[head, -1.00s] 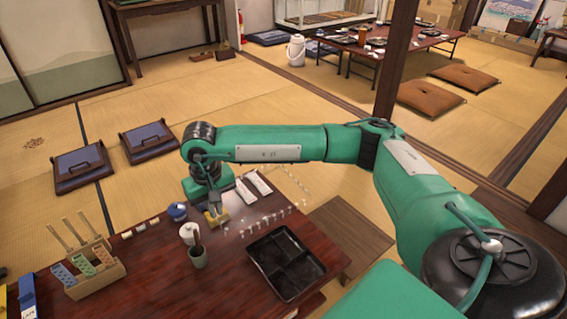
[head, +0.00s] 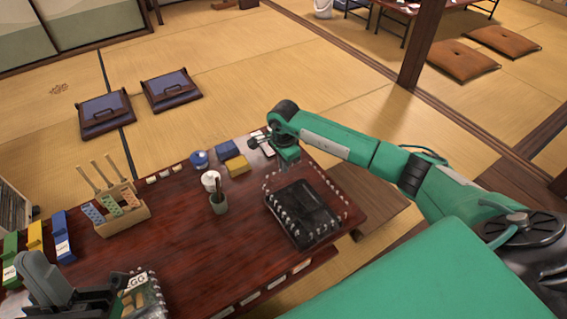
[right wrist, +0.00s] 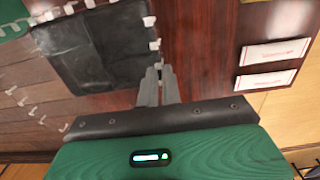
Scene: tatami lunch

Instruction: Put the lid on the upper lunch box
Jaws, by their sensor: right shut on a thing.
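The black lunch box (head: 300,208) stands near the right end of the low table. A clear lid with white tabs along its rim (head: 340,207) lies over the box; I cannot tell whether it is fully seated. My right gripper (head: 286,158) is at the far edge of the box. In the right wrist view, its fingers (right wrist: 156,82) are shut together at the tabbed edge of the lid (right wrist: 153,45), over the dark box (right wrist: 85,50). My left gripper (head: 112,282) is at the lower left, beside a clear pack labelled EGG (head: 140,298); its finger opening is unclear.
A dark cup (head: 219,203) and a white pot (head: 210,180) stand left of the box. A blue jar (head: 199,159) and a yellow block (head: 237,165) are behind them. A wooden rack (head: 122,208) stands further left. Two white packets (right wrist: 273,65) show in the wrist view.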

